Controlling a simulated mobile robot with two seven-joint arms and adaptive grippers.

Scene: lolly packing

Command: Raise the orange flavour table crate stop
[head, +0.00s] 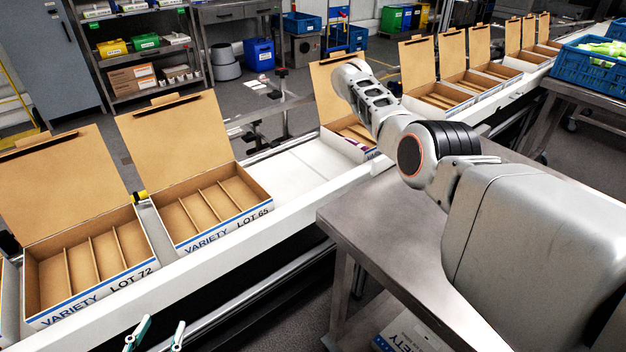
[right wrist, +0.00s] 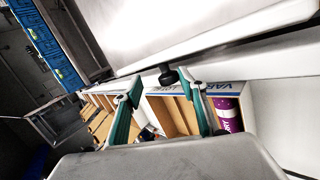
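No part in view is marked as the orange flavour table's crate stop. In the right wrist view, a black round knob (right wrist: 168,77) juts from the edge of a pale surface. My right gripper (right wrist: 160,88) is open, with its teal fingers on either side of the knob in the picture; I cannot tell whether they touch it. In the head view my right arm reaches over the metal table to the conveyor and hides its own gripper. My left gripper (head: 158,334) shows at the bottom edge, its two teal fingertips apart and nothing between them.
Open cardboard boxes, among them LOT 72 (head: 97,287) and LOT 65 (head: 216,229), stand on the white conveyor (head: 285,180). The box behind my right arm holds a purple pack, also in the right wrist view (right wrist: 229,114). A blue crate (head: 584,70) of green packs sits far right.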

